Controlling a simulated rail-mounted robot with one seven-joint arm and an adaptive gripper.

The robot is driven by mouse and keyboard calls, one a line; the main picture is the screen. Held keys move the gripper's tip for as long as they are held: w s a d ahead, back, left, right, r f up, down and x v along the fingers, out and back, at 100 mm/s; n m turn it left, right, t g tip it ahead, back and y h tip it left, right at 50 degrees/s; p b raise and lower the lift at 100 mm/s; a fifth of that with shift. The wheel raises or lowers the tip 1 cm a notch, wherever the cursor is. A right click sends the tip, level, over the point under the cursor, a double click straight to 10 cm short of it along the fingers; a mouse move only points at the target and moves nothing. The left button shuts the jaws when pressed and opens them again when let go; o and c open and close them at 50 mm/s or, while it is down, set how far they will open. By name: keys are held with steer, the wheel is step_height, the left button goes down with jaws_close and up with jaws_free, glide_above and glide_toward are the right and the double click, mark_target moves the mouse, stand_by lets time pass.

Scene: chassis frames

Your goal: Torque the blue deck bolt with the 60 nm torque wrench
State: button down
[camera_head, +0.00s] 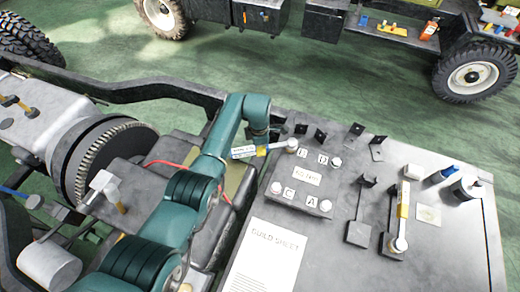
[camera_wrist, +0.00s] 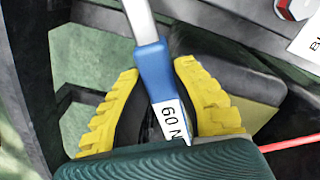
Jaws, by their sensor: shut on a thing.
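My gripper (camera_head: 262,150) is shut on the 60 nm torque wrench (camera_head: 243,153), holding its handle. In the wrist view, the yellow fingers of my gripper (camera_wrist: 160,100) flank the wrench's blue handle (camera_wrist: 153,68), whose label reads "60 N". Its pale shaft runs up out of that view. In the head view, the wrench head (camera_head: 292,145) is over the upper left corner of the block with lettered bolts; I cannot tell whether it touches anything. I cannot make out the blue deck bolt. A red bolt head (camera_wrist: 296,7) shows in the wrist view beside a partly cut-off label.
The grey deck (camera_head: 345,265) carries a build sheet (camera_head: 265,258), small dark brackets, a second wrench (camera_head: 401,215) and a blue-ended piece (camera_head: 443,174). A large gear wheel (camera_head: 100,160) is at left. A red cable (camera_head: 170,163) runs beside my arm.

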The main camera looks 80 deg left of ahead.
steer(key=shift+a, duration=0.1)
steer(key=shift+w+a+b, duration=0.1)
steer(key=shift+a+b, duration=0.1)
steer(key=shift+b, duration=0.35)
steer(key=shift+w+a+r+m+b, duration=0.1)
steer(key=shift+a+m+b, duration=1.25)
steer(key=shift+b, duration=0.75)
steer(key=shift+d, duration=0.1)
steer(key=shift+w+a+m+b, duration=0.15)
steer(key=shift+a+m+b, duration=0.3)
steer(key=shift+b, duration=0.7)
steer(key=shift+d+r+p, duration=0.2)
steer(key=shift+d+p, duration=0.05)
steer(key=shift+p, duration=0.55)
steer(key=shift+d+n+p, duration=0.5)
steer(key=shift+n+p, duration=0.2)
steer(key=shift+p, duration=0.6)
steer(key=shift+d+n+p, duration=0.3)
steer(key=shift+p, duration=0.35)
